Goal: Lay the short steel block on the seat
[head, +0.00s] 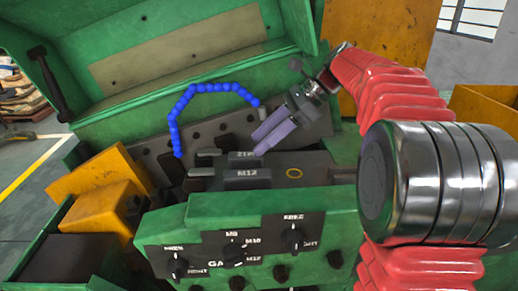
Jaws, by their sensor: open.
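A dark steel block marked M12 (247,175) lies on the machine's dark bed, in the middle of the head view. Another block with partly readable marking (243,155) lies just behind it. I cannot tell for sure which is the short steel block. My gripper (258,146) has purple fingers pointing down and left, above and behind the blocks. It is open, with nothing seen between the fingers.
A blue segmented hose (174,130) arches left of my gripper. A green panel with black knobs (233,250) stands in front of the bed. The raised green cover (70,95) is behind, and yellow-orange blocks (95,205) are at left.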

